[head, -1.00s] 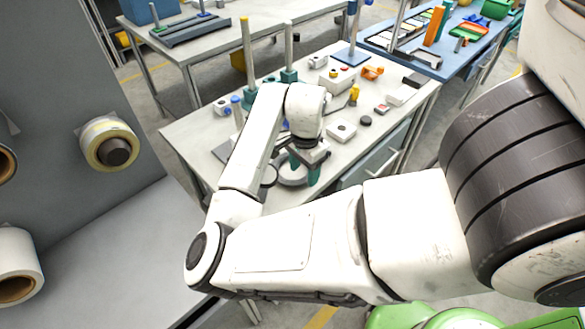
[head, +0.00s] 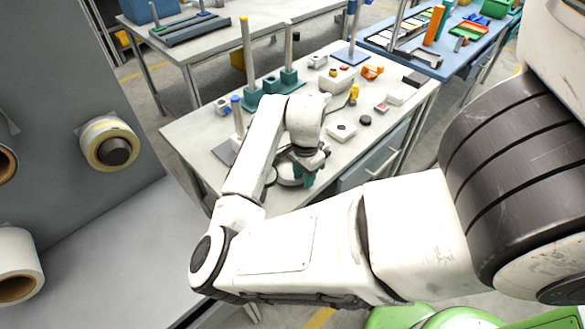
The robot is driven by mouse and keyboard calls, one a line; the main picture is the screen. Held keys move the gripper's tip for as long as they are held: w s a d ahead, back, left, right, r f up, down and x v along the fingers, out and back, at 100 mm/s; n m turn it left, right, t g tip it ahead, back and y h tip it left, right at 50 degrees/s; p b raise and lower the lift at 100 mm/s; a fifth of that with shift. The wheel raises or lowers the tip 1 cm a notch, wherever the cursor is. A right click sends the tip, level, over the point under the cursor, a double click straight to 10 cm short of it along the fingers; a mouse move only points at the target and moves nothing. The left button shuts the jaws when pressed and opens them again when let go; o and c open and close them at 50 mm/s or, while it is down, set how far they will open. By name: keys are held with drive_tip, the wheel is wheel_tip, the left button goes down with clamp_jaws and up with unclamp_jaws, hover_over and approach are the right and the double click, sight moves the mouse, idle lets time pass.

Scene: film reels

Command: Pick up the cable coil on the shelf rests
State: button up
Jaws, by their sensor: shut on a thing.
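My gripper (head: 307,178), with teal fingers, points down at the near edge of the grey-topped workbench (head: 345,165). A grey ring-shaped thing, which looks like the cable coil (head: 286,181), shows at its fingers, and the jaws are shut on it. My wrist hides much of the coil, and only its lower left part shows. I cannot tell whether the coil touches the bench or hangs just above it. No shelf rests can be made out under it.
On the bench stand a teal base with posts (head: 270,88), a blue-tipped post (head: 237,115), a white box (head: 341,130) and small parts. A grey panel (head: 60,80) with tape rolls (head: 107,143) is at left. A blue table (head: 430,50) stands behind.

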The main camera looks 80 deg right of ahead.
drive_tip(key=shift+c, duration=1)
drive_tip(key=shift+r, duration=0.1)
